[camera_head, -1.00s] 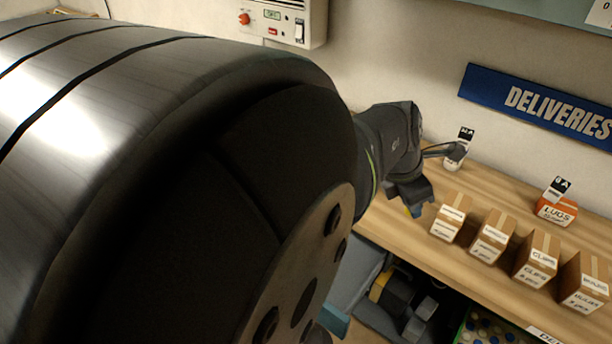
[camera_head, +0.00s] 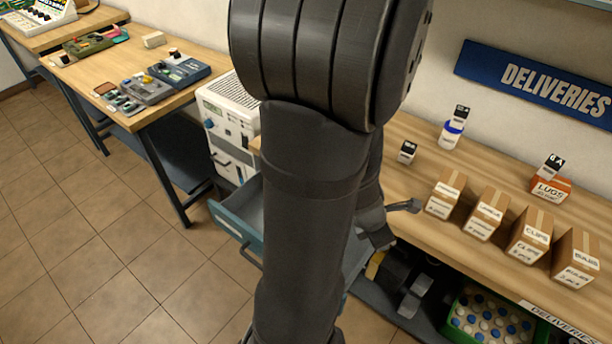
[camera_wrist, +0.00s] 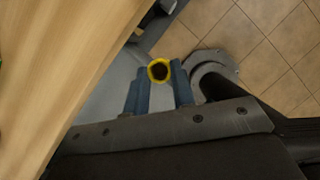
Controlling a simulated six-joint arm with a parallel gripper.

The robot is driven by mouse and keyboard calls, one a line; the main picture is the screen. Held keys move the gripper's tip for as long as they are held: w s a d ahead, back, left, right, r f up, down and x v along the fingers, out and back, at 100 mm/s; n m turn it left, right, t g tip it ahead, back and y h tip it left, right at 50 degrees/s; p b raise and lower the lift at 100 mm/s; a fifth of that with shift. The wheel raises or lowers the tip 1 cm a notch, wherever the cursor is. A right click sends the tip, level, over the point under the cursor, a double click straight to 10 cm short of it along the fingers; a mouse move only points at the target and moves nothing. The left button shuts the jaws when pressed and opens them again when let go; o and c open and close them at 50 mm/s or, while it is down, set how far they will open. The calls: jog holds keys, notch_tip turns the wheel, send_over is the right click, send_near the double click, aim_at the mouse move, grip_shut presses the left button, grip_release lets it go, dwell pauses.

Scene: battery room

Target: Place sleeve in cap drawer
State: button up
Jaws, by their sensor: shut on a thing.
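In the wrist view, a sleeve (camera_wrist: 160,70) with a yellow rim and dark hollow sits between the blue fingers of my gripper (camera_wrist: 159,88). My gripper is shut on it, and its open end faces the camera. In the head view, a blue-grey drawer (camera_head: 236,222) stands pulled out below the bench, left of my arm. My arm hides part of it, and no label on it can be read. My gripper's fingers and the sleeve are hidden behind my arm there. In the wrist view, pale grey surfaces lie behind the sleeve; I cannot tell whether they are the drawer.
The wooden bench (camera_head: 420,160) holds several cardboard boxes (camera_head: 481,215), an orange lugs box (camera_head: 549,190) and a blue-and-white tub (camera_head: 450,134). A green crate of caps (camera_head: 490,322) is below. A white cabinet (camera_head: 228,125) stands behind the drawer. Tiled floor (camera_head: 90,240) is clear at left.

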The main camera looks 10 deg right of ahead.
jog(key=w+a+f, duration=0.2)
jog(key=w+f, duration=0.1)
jog(key=w+a+f, duration=0.2)
jog(key=w+f, duration=0.1)
jog(key=w+a+f, duration=0.2)
jog(key=w+f, duration=0.1)
jog(key=shift+w+a+f, duration=0.1)
jog(key=shift+w+a, duration=0.15)
jog(key=shift+w, duration=0.1)
jog(key=shift+f, duration=1.95)
jog(key=shift+f, duration=0.15)
jog(key=o, duration=1)
jog(key=shift+c, duration=0.2)
